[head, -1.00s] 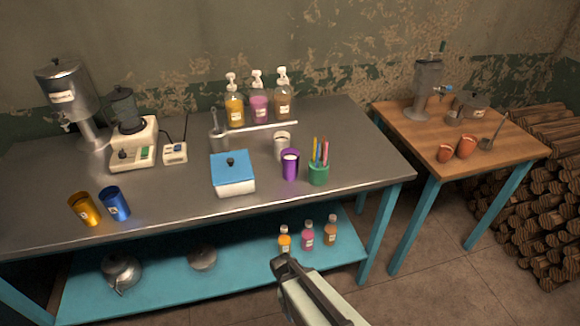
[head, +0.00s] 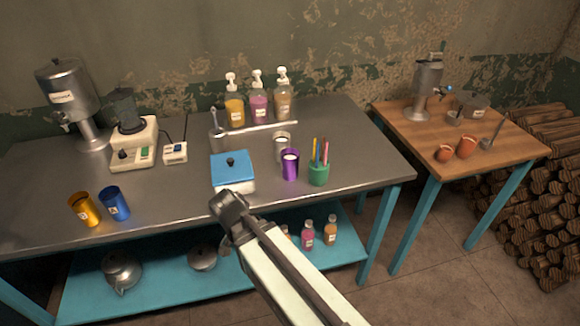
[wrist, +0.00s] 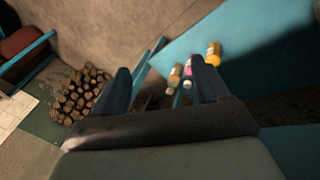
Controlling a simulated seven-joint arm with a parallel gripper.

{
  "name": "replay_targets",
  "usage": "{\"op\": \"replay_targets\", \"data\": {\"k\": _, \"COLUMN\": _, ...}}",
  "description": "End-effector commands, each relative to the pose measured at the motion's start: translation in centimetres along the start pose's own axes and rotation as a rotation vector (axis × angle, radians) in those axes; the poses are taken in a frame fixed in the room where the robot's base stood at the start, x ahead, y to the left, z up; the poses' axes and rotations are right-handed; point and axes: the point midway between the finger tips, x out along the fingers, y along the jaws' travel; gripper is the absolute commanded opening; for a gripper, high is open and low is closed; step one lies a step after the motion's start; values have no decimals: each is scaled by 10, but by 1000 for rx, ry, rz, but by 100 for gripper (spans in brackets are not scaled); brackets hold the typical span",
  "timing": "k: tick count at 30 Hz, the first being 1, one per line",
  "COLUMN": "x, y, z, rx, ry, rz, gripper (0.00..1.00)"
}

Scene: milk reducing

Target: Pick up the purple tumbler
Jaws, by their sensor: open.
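The purple tumbler (head: 290,166) stands upright on the metal table, with something white inside it. It is between the blue-lidded box (head: 233,178) and the green pen cup (head: 319,174), in front of a white cup (head: 282,143). My gripper (head: 228,205) is at the table's front edge, left of and nearer than the tumbler, not touching it. In the wrist view my gripper (wrist: 160,88) shows two fingers spread apart with nothing between them. The tumbler is not in the wrist view.
Gold (head: 84,209) and blue (head: 114,203) tumblers stand at the table's front left. Pump bottles (head: 258,107) stand behind the purple tumbler. Small bottles (wrist: 190,72) are on the blue lower shelf (head: 170,292).

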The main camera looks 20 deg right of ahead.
Motion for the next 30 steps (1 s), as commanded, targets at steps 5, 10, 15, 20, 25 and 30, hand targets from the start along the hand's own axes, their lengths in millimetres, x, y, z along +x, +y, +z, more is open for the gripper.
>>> {"op": "replay_targets", "data": {"k": 5, "x": -47, "y": 0, "z": -5, "rx": 96, "ry": 56, "rz": -22, "gripper": 75}}
{"op": "replay_targets", "data": {"k": 10, "x": -86, "y": 2, "z": -8, "rx": 185, "ry": 99, "rz": -44, "gripper": 75}}
{"op": "replay_targets", "data": {"k": 15, "x": -116, "y": 6, "z": -8, "rx": 257, "ry": 130, "rz": -64, "gripper": 75}}
{"op": "replay_targets", "data": {"k": 20, "x": -138, "y": 10, "z": -14, "rx": 309, "ry": 150, "rz": -84, "gripper": 75}}
{"op": "replay_targets", "data": {"k": 25, "x": -160, "y": 14, "z": -41, "rx": 346, "ry": 165, "rz": -115, "gripper": 75}}
{"op": "replay_targets", "data": {"k": 30, "x": -184, "y": 25, "z": -88, "rx": 367, "ry": 183, "rz": -156, "gripper": 75}}
